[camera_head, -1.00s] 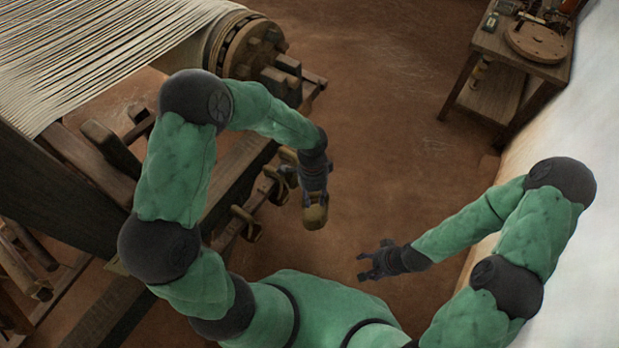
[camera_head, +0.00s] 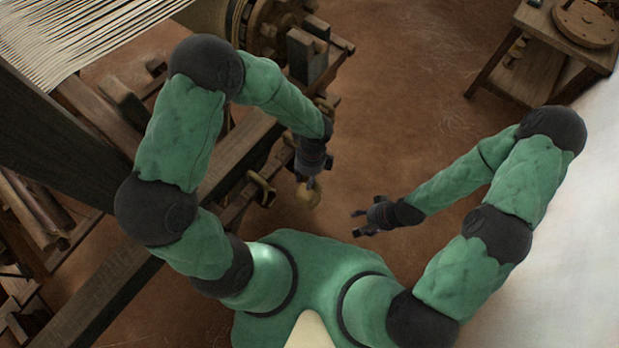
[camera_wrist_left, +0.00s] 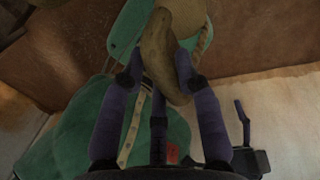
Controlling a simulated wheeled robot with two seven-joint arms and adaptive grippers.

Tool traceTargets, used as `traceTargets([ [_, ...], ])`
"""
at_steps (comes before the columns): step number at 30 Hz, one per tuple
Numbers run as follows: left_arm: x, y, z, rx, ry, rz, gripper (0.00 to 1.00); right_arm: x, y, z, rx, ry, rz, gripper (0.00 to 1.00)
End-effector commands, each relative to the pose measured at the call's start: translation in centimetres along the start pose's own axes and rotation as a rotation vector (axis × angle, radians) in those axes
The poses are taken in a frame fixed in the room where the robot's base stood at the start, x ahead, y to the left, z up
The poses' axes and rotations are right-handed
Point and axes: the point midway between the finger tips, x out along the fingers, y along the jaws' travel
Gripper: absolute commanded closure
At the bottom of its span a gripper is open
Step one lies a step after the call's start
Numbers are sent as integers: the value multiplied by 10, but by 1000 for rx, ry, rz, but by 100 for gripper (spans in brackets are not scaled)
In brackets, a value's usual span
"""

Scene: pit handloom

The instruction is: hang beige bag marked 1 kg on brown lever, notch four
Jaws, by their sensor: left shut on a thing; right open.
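My right gripper (camera_head: 364,222) is open and empty, to the right of and a little below the bag. Brown wooden bars with yellowish pieces (camera_head: 262,189) stick out from the loom's side, left of my left gripper. I cannot tell which is the lever, and no notches are visible.
The loom, with pale warp threads (camera_head: 75,32) and a long side beam (camera_head: 115,292), fills the left. A small wooden table (camera_head: 545,45) stands at the upper right beside a white wall (camera_head: 570,205). The brown floor between is clear.

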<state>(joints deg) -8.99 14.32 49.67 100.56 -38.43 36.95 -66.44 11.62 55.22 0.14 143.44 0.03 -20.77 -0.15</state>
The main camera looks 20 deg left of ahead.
Motion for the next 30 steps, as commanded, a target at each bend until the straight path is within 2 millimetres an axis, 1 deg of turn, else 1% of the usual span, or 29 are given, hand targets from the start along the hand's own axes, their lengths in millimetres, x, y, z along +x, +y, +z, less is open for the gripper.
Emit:
traceTargets([
  [3, 0, -1, 8, -3, -1, -3, 100, 1, 0, 0, 0, 0, 0, 40],
  [30, 4, -2, 60, -4, -1, -3, 100, 8, 3, 0, 0, 0, 0, 40],
])
